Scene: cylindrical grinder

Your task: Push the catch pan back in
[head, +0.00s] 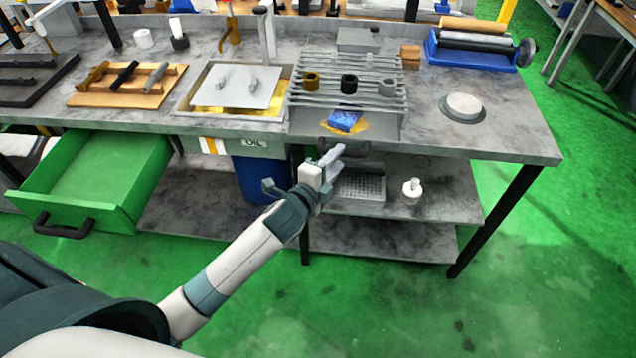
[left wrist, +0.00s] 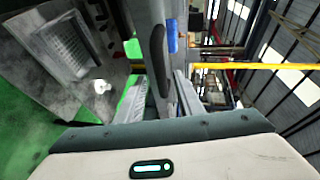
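The catch pan (head: 303,125) is a grey tray under the slatted rack (head: 350,92) on the bench, with a dark handle (head: 341,146) at its front. A blue item (head: 343,121) and a yellow patch show at its front part. How far it sticks out is hard to tell. My left gripper (head: 331,164) is just below and in front of the handle, its two fingers apart with nothing seen held. In the left wrist view the dark handle (left wrist: 160,42) lies ahead of the fingers (left wrist: 162,98); contact cannot be told. My right gripper is not in view.
A green drawer (head: 100,170) stands open at the left, sticking out from the bench. Below the bench are a blue bin (head: 255,180), a perforated tray (head: 360,188) and a white bottle (head: 412,190) on the shelf. The green floor at the front right is clear.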

